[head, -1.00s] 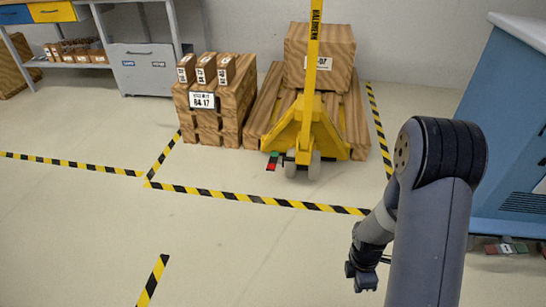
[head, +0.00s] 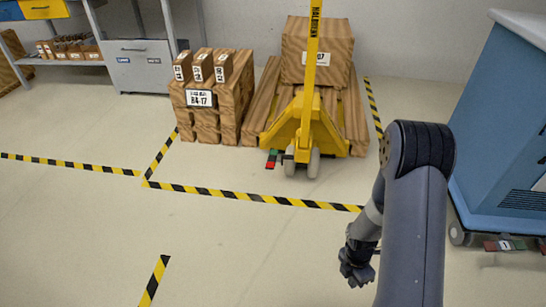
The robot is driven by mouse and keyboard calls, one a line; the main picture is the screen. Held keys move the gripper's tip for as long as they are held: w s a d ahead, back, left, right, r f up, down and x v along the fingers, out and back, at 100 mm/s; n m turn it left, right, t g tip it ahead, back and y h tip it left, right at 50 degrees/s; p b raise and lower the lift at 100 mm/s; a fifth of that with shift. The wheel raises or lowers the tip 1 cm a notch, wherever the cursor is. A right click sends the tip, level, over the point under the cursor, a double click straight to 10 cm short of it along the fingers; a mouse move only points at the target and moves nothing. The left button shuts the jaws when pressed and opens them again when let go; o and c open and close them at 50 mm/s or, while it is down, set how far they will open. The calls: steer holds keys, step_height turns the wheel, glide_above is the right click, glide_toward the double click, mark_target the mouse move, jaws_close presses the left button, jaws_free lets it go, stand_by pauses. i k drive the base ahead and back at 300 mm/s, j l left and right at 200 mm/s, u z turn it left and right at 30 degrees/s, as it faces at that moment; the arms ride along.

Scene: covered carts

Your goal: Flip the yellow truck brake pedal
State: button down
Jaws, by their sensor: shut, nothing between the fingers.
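The yellow truck (head: 304,125) is a hand pallet truck with a tall yellow handle, standing at the back in the middle of the head view. Low at its left front, beside the small wheels, is a small pedal pair with a red part (head: 270,165) and a green part (head: 273,153). At this size I cannot tell how the pedals are tilted. My gripper (head: 356,277) is at the lower right, well in front of the truck and apart from it. It is shut and empty.
Stacked wooden crates (head: 215,115) stand left of the truck. Black-and-yellow tape (head: 250,197) marks the floor. The floor in front is clear.

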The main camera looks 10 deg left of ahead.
mark_target(271, 163)
steer(key=i+j+z, duration=0.15)
steer(key=j, duration=0.25)
steer(key=i+j+z, duration=0.1)
steer(key=i+j, duration=0.25)
steer(key=i+j+z, duration=0.15)
steer(key=j, duration=0.35)
steer(key=i+j+z, duration=0.1)
steer(key=i+j, duration=0.2)
steer(key=j, duration=0.2)
steer(key=i+j+z, duration=0.15)
steer(key=j, duration=0.35)
steer(key=i+j+z, duration=0.15)
steer(key=j, duration=0.35)
steer(key=i+j+z, duration=0.1)
steer(key=j, duration=0.4)
steer(key=i+j+z, duration=0.15)
steer(key=j, duration=0.4)
steer(key=i, duration=0.05)
